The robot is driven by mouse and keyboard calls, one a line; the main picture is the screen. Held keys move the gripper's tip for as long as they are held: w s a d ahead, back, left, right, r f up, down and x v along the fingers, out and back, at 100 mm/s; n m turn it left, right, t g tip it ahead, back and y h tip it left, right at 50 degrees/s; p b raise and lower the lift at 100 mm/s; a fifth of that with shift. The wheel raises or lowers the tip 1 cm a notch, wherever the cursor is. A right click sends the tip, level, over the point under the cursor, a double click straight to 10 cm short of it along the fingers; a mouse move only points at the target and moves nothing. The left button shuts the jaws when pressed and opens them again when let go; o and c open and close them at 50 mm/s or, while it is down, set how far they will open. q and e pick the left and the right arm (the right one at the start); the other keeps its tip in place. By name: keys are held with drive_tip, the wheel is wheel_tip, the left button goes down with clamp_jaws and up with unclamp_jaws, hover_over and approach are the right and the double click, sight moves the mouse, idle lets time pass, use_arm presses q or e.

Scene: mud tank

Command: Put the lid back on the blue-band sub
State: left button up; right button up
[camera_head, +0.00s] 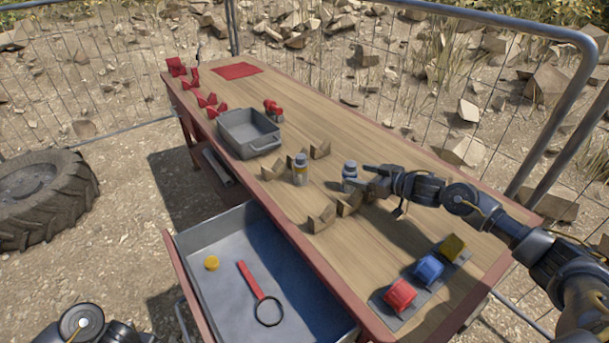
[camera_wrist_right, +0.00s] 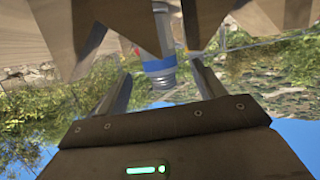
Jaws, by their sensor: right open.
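The blue-band sub (camera_head: 350,170) stands upright on the table, a small grey bottle with a blue band. A yellow round lid (camera_head: 212,263) lies in the open drawer; no other loose lid can be made out. A yellow-band sub (camera_head: 300,169) stands to the left. My left gripper is out of view.
Several angular brown blocks (camera_head: 321,218) stand around the subs. A grey bin (camera_head: 249,133) is further back, with red pieces beyond. The open drawer (camera_head: 215,305) also holds a red-handled magnifier (camera_head: 252,281). Red, blue (camera_head: 429,267) and yellow blocks sit at the near right.

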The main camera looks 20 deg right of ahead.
sight(350, 173)
drive_tip(key=x, duration=0.5)
drive_tip(key=shift+f+p, duration=0.3)
drive_tip(key=shift+p, duration=0.05)
drive_tip(key=shift+r, duration=0.1)
drive_tip(key=c, duration=1.3)
